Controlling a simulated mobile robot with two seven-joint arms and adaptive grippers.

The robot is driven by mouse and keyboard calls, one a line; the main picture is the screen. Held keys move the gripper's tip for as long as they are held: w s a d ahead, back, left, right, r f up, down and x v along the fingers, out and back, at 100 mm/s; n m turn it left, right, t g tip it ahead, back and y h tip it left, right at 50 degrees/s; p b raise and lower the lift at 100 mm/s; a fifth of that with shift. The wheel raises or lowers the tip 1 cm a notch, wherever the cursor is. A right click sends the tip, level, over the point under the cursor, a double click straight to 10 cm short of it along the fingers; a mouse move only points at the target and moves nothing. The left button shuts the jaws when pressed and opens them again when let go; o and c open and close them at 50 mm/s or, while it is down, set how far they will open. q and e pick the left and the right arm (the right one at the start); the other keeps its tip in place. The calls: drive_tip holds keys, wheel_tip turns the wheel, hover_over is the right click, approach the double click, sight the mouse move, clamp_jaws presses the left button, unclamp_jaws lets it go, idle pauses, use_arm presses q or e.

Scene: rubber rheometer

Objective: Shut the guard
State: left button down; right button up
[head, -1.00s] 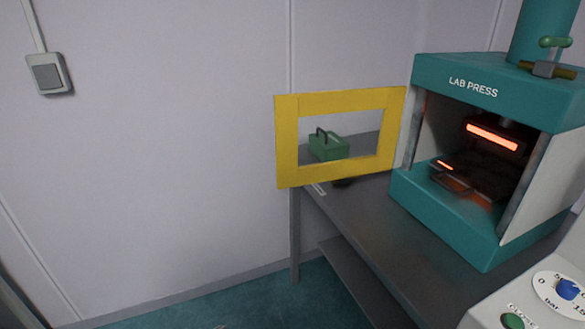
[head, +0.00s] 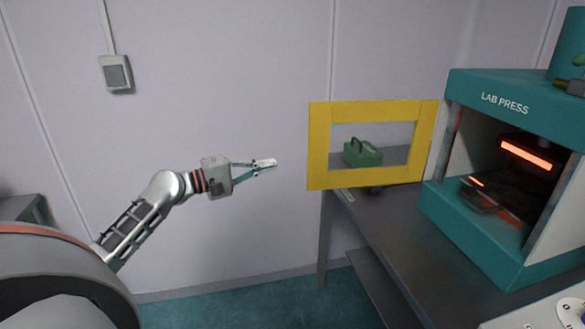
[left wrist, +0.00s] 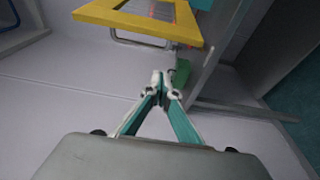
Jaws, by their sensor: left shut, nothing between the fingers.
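The guard (head: 319,150) is a yellow frame with an open middle, hinged at the left front of the teal lab press (head: 468,228). It stands swung open to the left, and the press front is uncovered. My left gripper (head: 272,164) is shut and empty, in the air left of the guard's free edge and apart from it. In the left wrist view the shut fingertips (left wrist: 160,78) point toward the yellow guard (left wrist: 140,24), which is at the top. My right gripper is not in view.
The press stands on a grey bench (head: 385,235). A green box with a dark handle (head: 362,154) shows through the guard's opening. Orange-glowing platens (head: 525,153) are inside the press. A wall switch (head: 116,73) is at the upper left. The space between gripper and guard is clear.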

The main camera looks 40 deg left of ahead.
use_arm(q)
drive_tip(key=w+d+p, duration=0.3)
drive_tip(key=w+d, duration=0.2)
drive_tip(key=d, duration=0.2)
drive_tip(key=shift+w, duration=0.25)
idle(0.4)
drive_tip(key=shift+d+f, duration=0.1)
drive_tip(key=shift+f, duration=0.05)
